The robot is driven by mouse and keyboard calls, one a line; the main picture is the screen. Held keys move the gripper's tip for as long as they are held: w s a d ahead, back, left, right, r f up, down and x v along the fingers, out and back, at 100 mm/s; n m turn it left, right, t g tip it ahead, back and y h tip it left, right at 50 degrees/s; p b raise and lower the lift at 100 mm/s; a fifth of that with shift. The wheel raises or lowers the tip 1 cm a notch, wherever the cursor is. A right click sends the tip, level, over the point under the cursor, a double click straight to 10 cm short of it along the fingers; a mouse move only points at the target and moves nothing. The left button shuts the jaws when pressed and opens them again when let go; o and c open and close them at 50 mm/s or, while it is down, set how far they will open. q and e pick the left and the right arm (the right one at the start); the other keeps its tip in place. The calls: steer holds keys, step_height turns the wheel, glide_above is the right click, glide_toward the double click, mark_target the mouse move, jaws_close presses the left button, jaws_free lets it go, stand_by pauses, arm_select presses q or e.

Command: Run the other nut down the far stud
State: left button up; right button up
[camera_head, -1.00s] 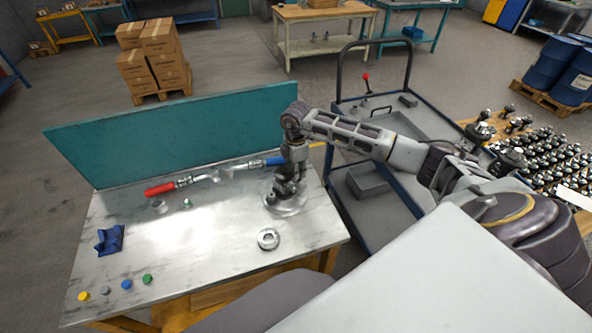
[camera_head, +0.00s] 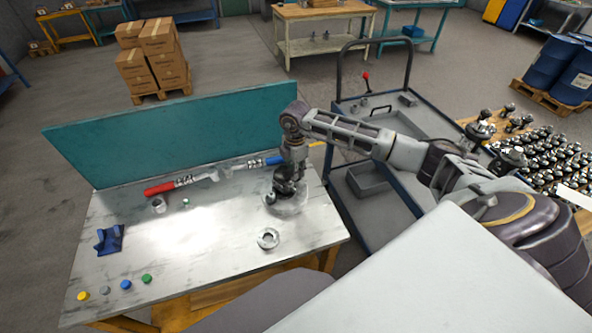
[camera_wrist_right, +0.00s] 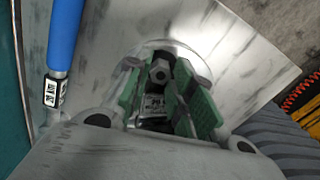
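The motor (camera_head: 290,205) stands on its round base on the metal bench top, near the right end. My right gripper (camera_head: 285,187) points straight down over it and covers its upper part. In the right wrist view, a grey hex nut or stud end (camera_wrist_right: 160,72) lies between the two green-padded fingers of that gripper (camera_wrist_right: 160,80). The fingers stand apart on either side of it, with what looks like a narrow gap. Whether either pad touches it is hard to see. The far stud is not distinguishable in the head view. My left gripper is not in view.
A red-handled tool (camera_head: 160,188) and a blue-handled one (camera_head: 265,161) lie along the teal back panel (camera_head: 170,135). A metal ring (camera_head: 268,238), a small cup (camera_head: 158,205), a blue bracket (camera_head: 110,240) and several coloured caps lie left and front. The bench middle is clear.

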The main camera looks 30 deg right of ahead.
steer(key=n, duration=0.2)
steer(key=n+b, duration=0.1)
steer(key=n, duration=0.1)
steer(key=shift+s+a+n, duration=0.1)
steer(key=shift+a+n, duration=0.1)
steer(key=shift+n, duration=0.1)
steer(key=shift+d+f+n+b, duration=0.1)
steer(key=shift+n+b, duration=0.7)
steer(key=shift+n, duration=1.4)
